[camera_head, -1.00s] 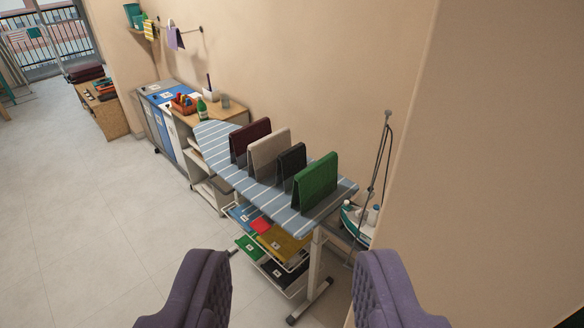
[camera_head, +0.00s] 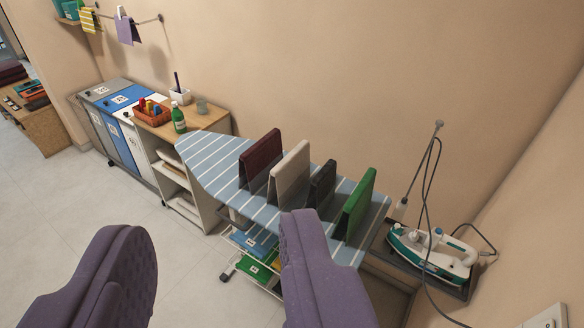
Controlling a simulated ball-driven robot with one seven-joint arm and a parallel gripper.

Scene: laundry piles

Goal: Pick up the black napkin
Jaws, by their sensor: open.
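A black napkin (camera_head: 321,184) stands folded like a tent on the striped ironing board (camera_head: 212,170). My gripper (camera_head: 213,235), with two purple padded fingers, is open and empty in the foreground. The right finger covers part of the board just below the black napkin; the left finger is over the floor. The gripper appears apart from the napkins.
A maroon napkin (camera_head: 260,155) stands at the row's left. An iron (camera_head: 432,252) with a cord rests at the board's right end. A rack (camera_head: 258,262) with folded cloths is under the board. A green bottle (camera_head: 178,118) stands on a cabinet behind. The floor at left is clear.

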